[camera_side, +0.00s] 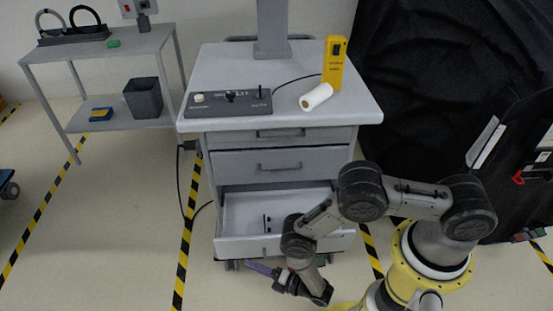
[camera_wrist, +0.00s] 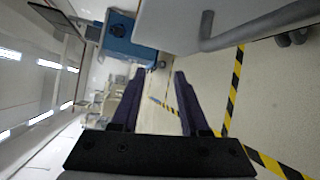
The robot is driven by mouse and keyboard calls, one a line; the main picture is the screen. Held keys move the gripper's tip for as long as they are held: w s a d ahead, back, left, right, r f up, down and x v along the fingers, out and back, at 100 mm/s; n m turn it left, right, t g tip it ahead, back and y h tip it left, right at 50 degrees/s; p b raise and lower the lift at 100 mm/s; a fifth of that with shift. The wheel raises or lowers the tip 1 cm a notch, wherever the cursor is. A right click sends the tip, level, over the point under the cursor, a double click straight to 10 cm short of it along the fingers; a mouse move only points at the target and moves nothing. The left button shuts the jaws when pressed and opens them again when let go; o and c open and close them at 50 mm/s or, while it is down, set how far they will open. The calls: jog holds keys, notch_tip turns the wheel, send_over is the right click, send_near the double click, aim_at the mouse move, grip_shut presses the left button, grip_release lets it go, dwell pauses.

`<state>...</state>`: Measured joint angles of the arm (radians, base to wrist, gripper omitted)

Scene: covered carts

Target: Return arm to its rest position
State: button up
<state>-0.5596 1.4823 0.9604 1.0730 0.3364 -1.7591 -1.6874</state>
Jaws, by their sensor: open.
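My gripper (camera_side: 262,271) hangs low in front of the cart (camera_side: 232,166), at the left of the arm's end, near the open bottom drawer. In the wrist view its two dark purple fingers (camera_wrist: 159,76) are apart, with nothing between them. The fingers point toward floor and distant furniture. In the side view the arm is folded, with its elbow high and the forearm coming down in front of the drawer. I cannot tell whether the gripper touches the drawer front.
The bottom drawer (camera_side: 232,246) is pulled out. On the cart top are a control panel (camera_side: 229,102), a yellow device (camera_side: 334,63) and a white roll (camera_side: 316,97). A grey side table (camera_side: 85,52) stands left. Open floor (camera_side: 120,230) lies left of the gripper. Black covers (camera_side: 420,70) hang right.

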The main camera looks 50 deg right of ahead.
jog(key=w+a+r+m+g, duration=0.1)
jog(key=w+a+r+m, duration=0.15)
jog(key=w+r, duration=0.6)
jog(key=w+a+r+m+g, duration=0.15)
jog(key=w+r+m, duration=0.25)
jog(key=w+r, duration=0.45)
jog(key=d+r+m+g+h, duration=0.1)
jog(key=d+r+m, duration=0.15)
jog(key=r, duration=0.75)
jog(key=d+r+m+g, duration=0.1)
jog(key=d+r+m, duration=0.15)
jog(key=r, duration=0.75)
jog(key=s+d+r+m+g+h, duration=0.1)
jog(key=s+d+r+m, duration=0.25)
jog(key=s+r, duration=0.35)
jog(key=s+d+r+m+g, duration=0.2)
jog(key=s+d+r, duration=0.2)
jog(key=s+r, duration=0.3)
jog(key=s+d+r+m+g, duration=0.1)
jog(key=s+d+m, duration=0.2)
jog(key=s, duration=0.9)
jog(key=s+d+r+m+g+h, duration=0.1)
jog(key=s+d+m, duration=0.2)
jog(key=s, duration=1)
jog(key=shift+d+h, duration=0.3)
jog(key=shift+d, duration=0.25)
